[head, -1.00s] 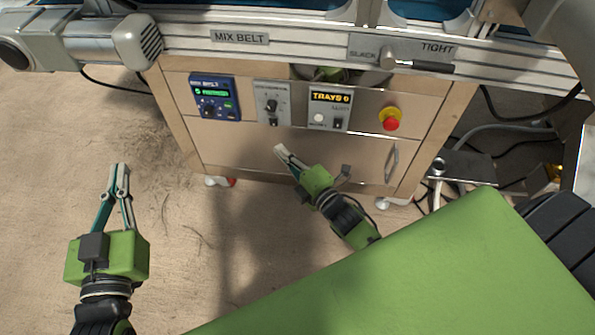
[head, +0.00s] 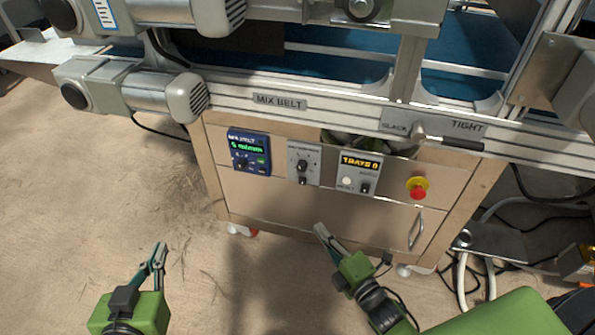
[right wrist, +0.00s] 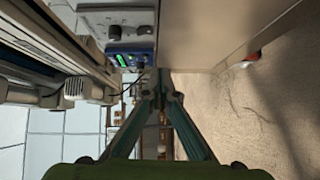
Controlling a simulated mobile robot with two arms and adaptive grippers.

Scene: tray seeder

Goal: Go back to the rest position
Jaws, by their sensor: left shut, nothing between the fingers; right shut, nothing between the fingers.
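My left gripper (head: 160,252) is shut and empty, over bare floor at the lower left of the head view. My right gripper (head: 320,230) is shut and empty, in front of the lower cabinet panel in the head view. Its closed fingers (right wrist: 158,85) also show in the middle of the right wrist view, pointing along the cabinet front. In the head view neither gripper holds a part of the machine. Whether the right fingertips touch the panel I cannot tell.
The wooden cabinet (head: 290,205) carries a blue mix-belt controller (head: 249,152), a knob panel (head: 303,165), a trays counter (head: 360,173) and a red stop button (head: 418,188). A metal rail with a slack/tight lever (head: 440,140) runs above. Cables lie at the right; floor at left is clear.

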